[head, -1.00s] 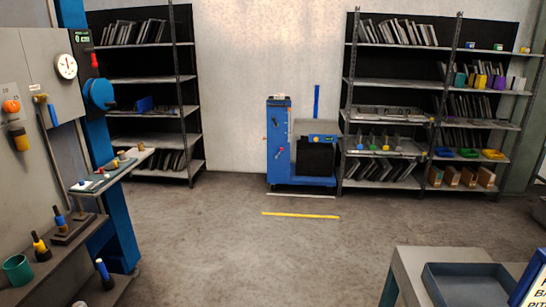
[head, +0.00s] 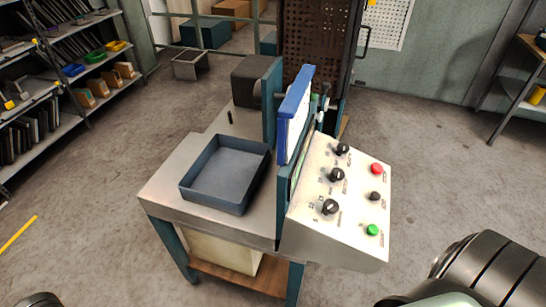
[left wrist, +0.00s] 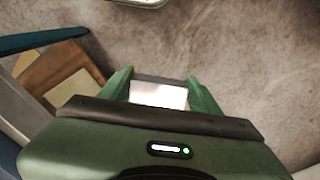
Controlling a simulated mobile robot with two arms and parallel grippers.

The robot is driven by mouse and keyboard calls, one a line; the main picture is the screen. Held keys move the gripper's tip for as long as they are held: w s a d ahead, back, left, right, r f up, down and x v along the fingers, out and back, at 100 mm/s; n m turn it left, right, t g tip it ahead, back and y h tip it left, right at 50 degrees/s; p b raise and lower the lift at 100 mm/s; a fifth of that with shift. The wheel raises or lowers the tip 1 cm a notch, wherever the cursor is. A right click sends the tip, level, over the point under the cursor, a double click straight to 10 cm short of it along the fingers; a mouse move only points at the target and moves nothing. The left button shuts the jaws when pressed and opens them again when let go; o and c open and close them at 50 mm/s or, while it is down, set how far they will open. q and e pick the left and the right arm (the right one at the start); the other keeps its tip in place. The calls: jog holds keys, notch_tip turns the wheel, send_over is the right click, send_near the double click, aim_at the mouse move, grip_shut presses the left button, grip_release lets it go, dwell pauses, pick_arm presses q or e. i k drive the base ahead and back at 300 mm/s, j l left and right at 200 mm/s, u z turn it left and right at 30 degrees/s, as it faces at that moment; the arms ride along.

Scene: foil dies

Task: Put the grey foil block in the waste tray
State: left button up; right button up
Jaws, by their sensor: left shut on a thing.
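The blue-grey open tray (head: 205,200) stands on the metal bench top in the head view, left of the upright blue-framed panel. It looks empty. In the left wrist view my left gripper (left wrist: 159,82) has its green fingers shut on a shiny grey foil block (left wrist: 158,95). The block shows pale and bright between the fingers, partly hidden by the gripper body. The floor lies below it. The head view does not show the block or either gripper; only parts of my arms show at its bottom edge.
A sloped control panel (head: 345,235) with knobs and buttons adjoins the tray's right side. A blue-framed panel (head: 295,110) rises beside the tray. The bench (head: 165,187) has bare metal at its front left. Shelves (head: 75,105) stand far left; open floor lies between.

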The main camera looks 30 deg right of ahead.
aim_at(229, 176)
jog(key=i+j+z, duration=0.2)
jog(key=z, duration=0.15)
jog(key=i+j+z, duration=0.15)
jog(key=j+z, duration=0.15)
jog(key=i+j+z, duration=0.1)
jog(key=j+z, duration=0.55)
jog(key=i+j+z, duration=0.1)
jog(key=j+z, duration=0.25)
jog(key=j, duration=0.15)
